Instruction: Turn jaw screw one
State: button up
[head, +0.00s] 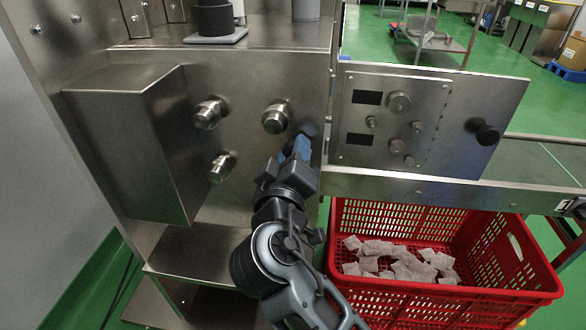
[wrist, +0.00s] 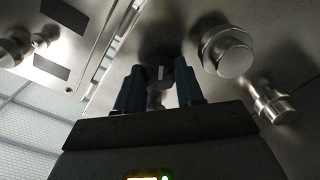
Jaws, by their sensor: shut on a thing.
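My gripper (head: 300,148) reaches up to the steel machine face, at the lower right of the steel knobs. In the wrist view its two blue-grey fingers (wrist: 160,84) are shut on a dark round knob (wrist: 160,70) with a pale mark on it. I take this knob for the jaw screw; no number shows on it. In the head view the fingers largely hide it. A steel knob (head: 276,118) stands just left of my gripper, with two more (head: 209,113) (head: 221,167) further left.
A control panel (head: 425,115) with small knobs and a black handle (head: 485,132) is close on the right. A red crate (head: 450,302) with several teabags (head: 400,262) stands below it. A steel box (head: 130,140) juts out at the left.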

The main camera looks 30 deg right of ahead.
jog(key=shift+f+m+b, duration=0.2)
jog(key=shift+m+b, duration=2)
jog(key=shift+m, duration=0.2)
jog(key=shift+r, duration=0.1)
jog(key=o, duration=1)
jog(key=shift+o, duration=0.2)
jog(key=p+v, duration=0.1)
jog(key=v, duration=0.6)
jog(key=shift+s+a, duration=0.25)
jog(key=shift+s, duration=0.05)
